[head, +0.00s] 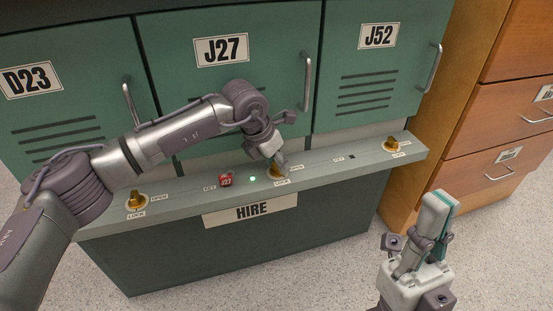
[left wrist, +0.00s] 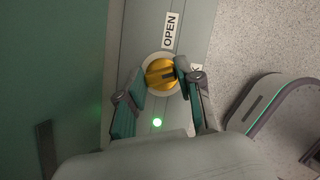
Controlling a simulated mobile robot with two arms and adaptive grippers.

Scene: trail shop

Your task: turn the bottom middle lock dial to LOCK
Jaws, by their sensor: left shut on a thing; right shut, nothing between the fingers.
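The bottom middle lock dial (head: 272,173) is a gold knob on the grey ledge (head: 320,169) below the J27 door. Its OPEN label (head: 297,167) and LOCK label (head: 282,182) sit beside it. In the left wrist view the dial (left wrist: 158,76) shows a dark bar running roughly across the picture, towards the partly hidden LOCK label. My left gripper (head: 279,163) is shut on the dial, with one finger on either side of it (left wrist: 161,76). My right gripper (head: 440,205) is shut and empty, in front of the lockers at the lower right.
A red J27 key tag (head: 225,180) and a lit green light (head: 253,179) are left of the dial on the ledge. Other gold dials sit at the left (head: 137,202) and right (head: 391,146). Wooden drawers (head: 500,135) stand at the right. The speckled floor in front is clear.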

